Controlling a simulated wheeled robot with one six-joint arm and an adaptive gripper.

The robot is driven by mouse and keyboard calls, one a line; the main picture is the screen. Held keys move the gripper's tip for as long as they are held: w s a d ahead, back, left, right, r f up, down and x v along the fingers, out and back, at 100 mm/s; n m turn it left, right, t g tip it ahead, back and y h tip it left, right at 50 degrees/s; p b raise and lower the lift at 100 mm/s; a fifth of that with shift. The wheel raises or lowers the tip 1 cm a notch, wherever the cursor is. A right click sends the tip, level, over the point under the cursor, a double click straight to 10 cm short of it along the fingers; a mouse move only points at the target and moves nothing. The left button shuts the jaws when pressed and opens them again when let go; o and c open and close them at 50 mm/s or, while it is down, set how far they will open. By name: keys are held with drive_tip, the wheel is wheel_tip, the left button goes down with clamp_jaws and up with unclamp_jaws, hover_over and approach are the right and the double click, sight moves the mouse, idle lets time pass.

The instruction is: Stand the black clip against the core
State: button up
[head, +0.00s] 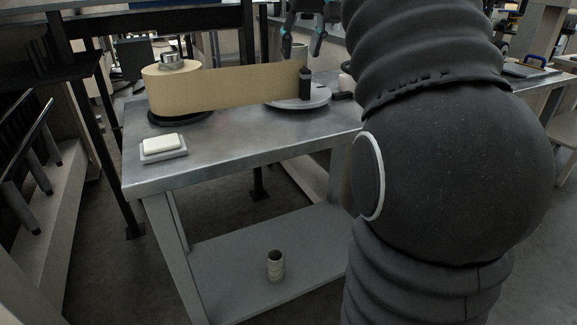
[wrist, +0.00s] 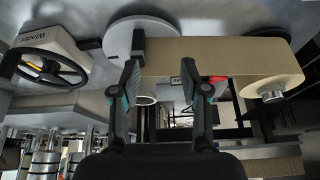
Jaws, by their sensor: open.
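The black clip (head: 304,85) stands upright on the round grey plate (head: 285,104), at the right end of the tan paper strip (head: 245,85). It looks close against the strip and core; exact contact cannot be told. The strip runs left to the kraft roll (head: 170,92). My gripper (head: 301,42) is open and empty above the core and clip. In the wrist view the clip (wrist: 138,42) appears beyond the left fingertip.
A white block on a grey pad (head: 164,146) lies at the table's front left. A winder with a black handwheel (wrist: 48,68) stands beside the plate. A metal piece (head: 173,60) sits on the roll. A small cup (head: 275,266) is on the lower shelf. The table's front middle is clear.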

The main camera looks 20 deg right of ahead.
drive_tip(key=shift+t, duration=0.3)
drive_tip(key=s+a+f, duration=0.2)
drive_tip(key=s+f, duration=0.1)
drive_tip(key=f, duration=0.1)
drive_tip(key=s+a+f, duration=0.5)
drive_tip(key=s+f, duration=0.1)
drive_tip(key=f, duration=0.1)
drive_tip(key=shift+s+a+f, duration=0.2)
drive_tip(key=shift+a+f, duration=0.15)
drive_tip(key=shift+a, duration=0.05)
drive_tip(key=s+a+f, duration=0.2)
drive_tip(key=s+f, duration=0.4)
drive_tip(key=f, duration=0.3)
drive_tip(key=s+a+f+n, duration=0.1)
drive_tip(key=s+a+f, duration=0.1)
drive_tip(key=s+f, duration=0.3)
wheel_tip(320, 180, down, 4)
drive_tip(key=shift+s+a+f, duration=0.25)
drive_tip(key=shift+s+a, duration=0.05)
drive_tip(key=shift+s, duration=0.1)
